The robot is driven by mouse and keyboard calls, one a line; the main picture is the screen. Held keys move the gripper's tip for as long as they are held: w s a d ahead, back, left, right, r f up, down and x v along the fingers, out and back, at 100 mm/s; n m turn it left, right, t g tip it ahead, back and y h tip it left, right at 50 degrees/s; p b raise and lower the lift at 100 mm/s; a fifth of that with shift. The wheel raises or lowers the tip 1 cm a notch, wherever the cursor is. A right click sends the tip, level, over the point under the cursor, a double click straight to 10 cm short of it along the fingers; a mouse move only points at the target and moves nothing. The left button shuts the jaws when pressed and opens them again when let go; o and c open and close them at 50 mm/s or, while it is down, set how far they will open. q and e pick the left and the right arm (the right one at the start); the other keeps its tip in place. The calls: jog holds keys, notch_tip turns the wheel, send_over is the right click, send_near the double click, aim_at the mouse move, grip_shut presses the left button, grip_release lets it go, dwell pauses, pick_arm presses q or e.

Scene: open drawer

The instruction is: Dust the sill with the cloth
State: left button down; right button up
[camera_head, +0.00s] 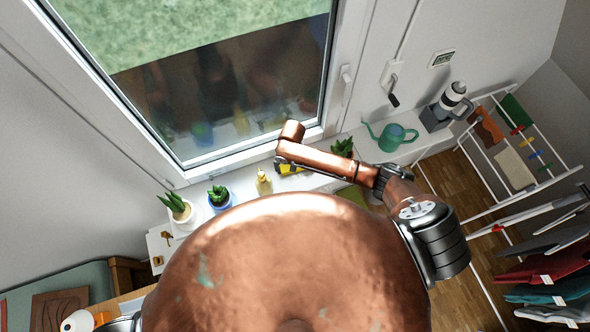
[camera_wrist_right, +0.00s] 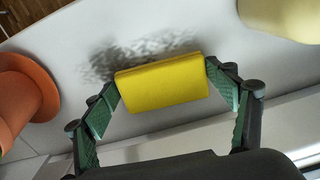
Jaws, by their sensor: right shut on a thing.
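The yellow cloth (camera_wrist_right: 162,86) is a folded block between the green-padded fingers of my right gripper (camera_wrist_right: 160,92), which is shut on it. In the head view my right gripper (camera_head: 290,168) shows small and partly hidden, over the white window sill (camera_head: 318,184). In the right wrist view a dark speckled dust patch (camera_wrist_right: 125,58) lies on the sill (camera_wrist_right: 215,28) just beyond the cloth, partly covered by it. I cannot tell whether the cloth touches the sill. My left gripper is not in view.
An orange pot (camera_wrist_right: 22,98) is close at left in the wrist view, a pale yellow object (camera_wrist_right: 280,18) at upper right.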

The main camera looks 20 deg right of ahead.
aim_at(305, 182)
jog(key=shift+w, duration=0.5)
jog(key=shift+d, duration=1.1)
jog(key=shift+s+d, duration=0.1)
jog(key=shift+s, duration=1.55)
jog(key=shift+s+f, duration=0.15)
jog(key=shift+s, duration=1.1)
jog(key=shift+s+f, duration=0.1)
jog(key=shift+s, duration=1.15)
jog(key=shift+s+d+r, duration=0.1)
jog(key=shift+s, duration=0.9)
jog(key=shift+d+r, duration=0.1)
jog(key=shift+d, duration=0.95)
jog(key=shift+w+d, duration=0.2)
jog(key=shift+w+a+r, duration=0.15)
jog(key=shift+w, duration=0.8)
jog(key=shift+w+a, duration=0.1)
jog(key=shift+w, duration=3.95)
jog(key=shift+d, duration=1.15)
jog(key=shift+s+d+f, duration=0.1)
jog(key=shift+s+f, duration=0.05)
jog(key=shift+s, duration=2.4)
jog(key=shift+s+d+f, duration=0.1)
jog(key=shift+s, duration=2.4)
